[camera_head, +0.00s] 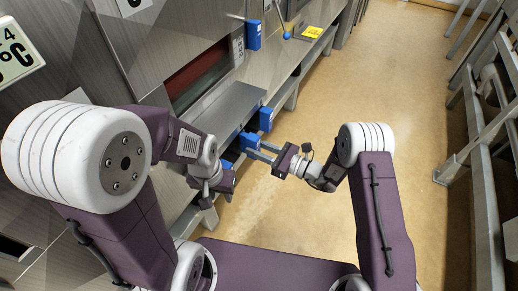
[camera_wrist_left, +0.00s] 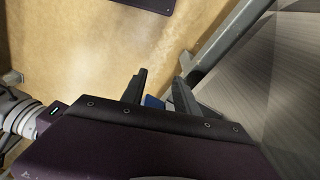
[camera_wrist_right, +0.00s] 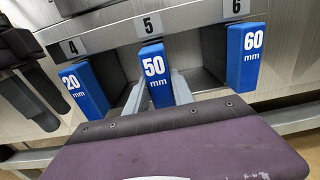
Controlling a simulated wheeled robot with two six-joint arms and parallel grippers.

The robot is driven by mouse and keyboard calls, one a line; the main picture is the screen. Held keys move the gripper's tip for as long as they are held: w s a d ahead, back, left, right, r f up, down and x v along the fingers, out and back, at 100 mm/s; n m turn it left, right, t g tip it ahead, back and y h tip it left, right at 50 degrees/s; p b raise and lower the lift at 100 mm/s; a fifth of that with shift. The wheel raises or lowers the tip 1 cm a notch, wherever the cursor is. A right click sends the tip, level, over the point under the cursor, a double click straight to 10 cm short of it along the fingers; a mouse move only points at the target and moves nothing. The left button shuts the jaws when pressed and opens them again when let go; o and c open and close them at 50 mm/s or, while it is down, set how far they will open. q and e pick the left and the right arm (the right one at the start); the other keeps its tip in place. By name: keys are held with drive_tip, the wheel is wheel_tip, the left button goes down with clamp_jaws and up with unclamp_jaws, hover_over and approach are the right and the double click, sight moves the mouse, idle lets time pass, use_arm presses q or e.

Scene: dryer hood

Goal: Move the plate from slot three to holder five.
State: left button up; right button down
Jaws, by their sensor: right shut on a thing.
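A plate with a blue block marked 50 mm (camera_wrist_right: 153,75) stands under label 5 in the right wrist view; its blue end also shows in the head view (camera_head: 250,140). My right gripper (camera_wrist_right: 156,98) is shut on this block, one grey finger on each side; its fingers also show in the head view (camera_head: 260,151). My left gripper (camera_head: 217,203) is lower left of it, its dark fingers apart in the left wrist view (camera_wrist_left: 160,88). A small blue patch (camera_wrist_left: 153,101) shows behind them. Slot three's label cannot be seen.
Blue blocks marked 20 mm (camera_wrist_right: 84,90) and 60 mm (camera_wrist_right: 246,54) flank the held one, under labels 4 and 6. Another blue block (camera_head: 253,35) is farther up the machine. A metal rack (camera_head: 480,160) stands at right. The floor (camera_head: 350,90) between is clear.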

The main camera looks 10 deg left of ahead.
drive_tip(key=shift+x, duration=1.05)
drive_tip(key=c, duration=1)
unclamp_jaws()
drive_tip(key=shift+d, duration=0.1)
drive_tip(key=v, duration=0.9)
